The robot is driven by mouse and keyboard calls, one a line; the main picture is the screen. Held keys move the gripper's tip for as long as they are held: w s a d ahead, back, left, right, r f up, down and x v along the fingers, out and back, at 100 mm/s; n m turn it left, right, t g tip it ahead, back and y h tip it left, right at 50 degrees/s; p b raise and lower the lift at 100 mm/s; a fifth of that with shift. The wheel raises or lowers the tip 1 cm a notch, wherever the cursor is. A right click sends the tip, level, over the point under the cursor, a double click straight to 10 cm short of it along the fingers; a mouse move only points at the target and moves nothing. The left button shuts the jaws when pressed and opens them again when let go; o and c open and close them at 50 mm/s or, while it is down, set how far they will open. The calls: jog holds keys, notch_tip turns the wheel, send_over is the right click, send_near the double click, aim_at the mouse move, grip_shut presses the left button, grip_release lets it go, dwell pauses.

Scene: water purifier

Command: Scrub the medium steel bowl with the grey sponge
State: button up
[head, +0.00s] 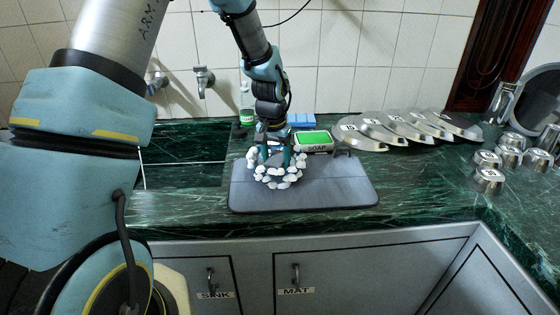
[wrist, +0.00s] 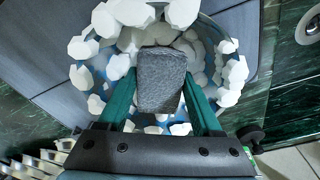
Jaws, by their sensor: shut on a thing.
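My gripper (head: 279,157) points down over the medium steel bowl (head: 278,174), which stands on the grey mat (head: 340,192). Many white foam lumps cover the bowl's rim and inside, so little bare steel shows. In the wrist view, the grey sponge (wrist: 162,78) sits between my two green fingers (wrist: 161,100), which are shut on it. The sponge is inside the bowl's outline, among the foam. Its contact with the bowl's wall or bottom is hidden. In the head view, my fingers and the foam hide the sponge.
A soap dish (head: 314,147) with a green top and a blue block (head: 301,120) lie behind the mat. A green-labelled bottle (head: 246,116) stands behind left. The sink (head: 185,174) is left. The mat's right side is clear.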

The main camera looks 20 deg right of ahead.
aim_at(264, 180)
jog(key=shift+w+a, duration=0.55)
jog(key=shift+a, duration=0.15)
jog(key=shift+s+a+r+p, duration=0.15)
jog(key=shift+a+p, duration=0.15)
jog(key=shift+a, duration=0.95)
jog(key=shift+s+a, duration=0.95)
jog(key=shift+s, duration=0.1)
jog(key=shift+s+d+b, duration=0.2)
jog(key=shift+s+b, duration=0.1)
jog(key=shift+s, duration=1.05)
jog(key=shift+s+d, duration=0.8)
jog(key=shift+d, duration=0.2)
jog(key=shift+d, duration=0.15)
